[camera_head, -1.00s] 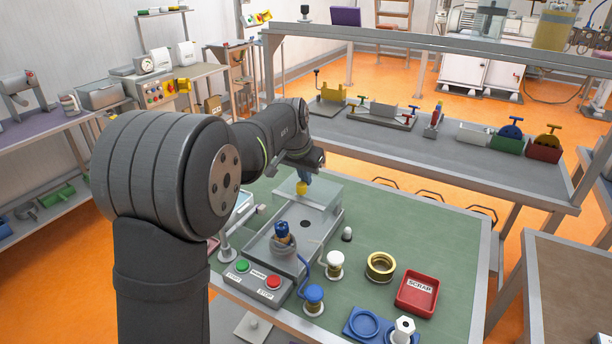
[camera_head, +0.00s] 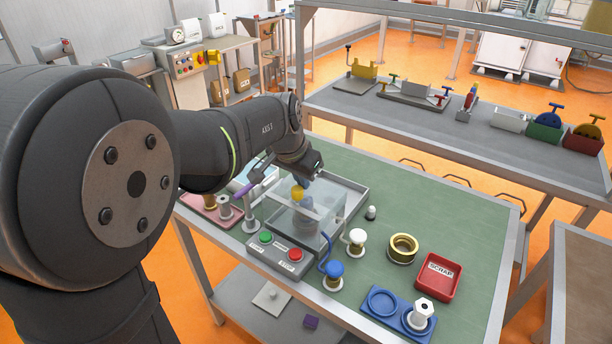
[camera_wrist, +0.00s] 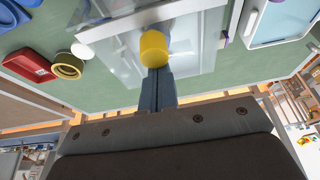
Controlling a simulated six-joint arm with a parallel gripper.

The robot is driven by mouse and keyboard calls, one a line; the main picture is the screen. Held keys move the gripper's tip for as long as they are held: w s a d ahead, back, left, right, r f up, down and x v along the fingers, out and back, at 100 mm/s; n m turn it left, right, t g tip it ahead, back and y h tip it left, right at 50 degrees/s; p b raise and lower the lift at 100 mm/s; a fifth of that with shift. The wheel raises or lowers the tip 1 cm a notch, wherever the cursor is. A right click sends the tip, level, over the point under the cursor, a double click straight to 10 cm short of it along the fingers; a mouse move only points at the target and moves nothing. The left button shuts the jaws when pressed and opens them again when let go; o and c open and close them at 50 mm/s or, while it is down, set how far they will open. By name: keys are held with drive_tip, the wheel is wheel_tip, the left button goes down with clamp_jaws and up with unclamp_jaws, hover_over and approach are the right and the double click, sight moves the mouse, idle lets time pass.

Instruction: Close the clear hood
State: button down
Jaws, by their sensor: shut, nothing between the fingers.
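A button box (camera_head: 278,256) with green and red buttons stands in front of the hood. The green mat's right side (camera_head: 470,225) is clear.

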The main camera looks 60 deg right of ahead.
sight(311, 188)
drive_tip(key=shift+a+f, duration=0.25)
drive_tip(key=shift+a, duration=0.05)
drive_tip(key=shift+d, duration=0.5)
drive_tip(key=d, duration=0.3)
drive_tip(key=shift+d+r, duration=0.1)
drive_tip(key=shift+r, duration=0.05)
drive_tip(key=shift+w+d+r, duration=0.1)
drive_tip(key=shift+r, duration=0.6)
drive_tip(key=v, duration=0.9)
drive_tip(key=shift+f, duration=0.15)
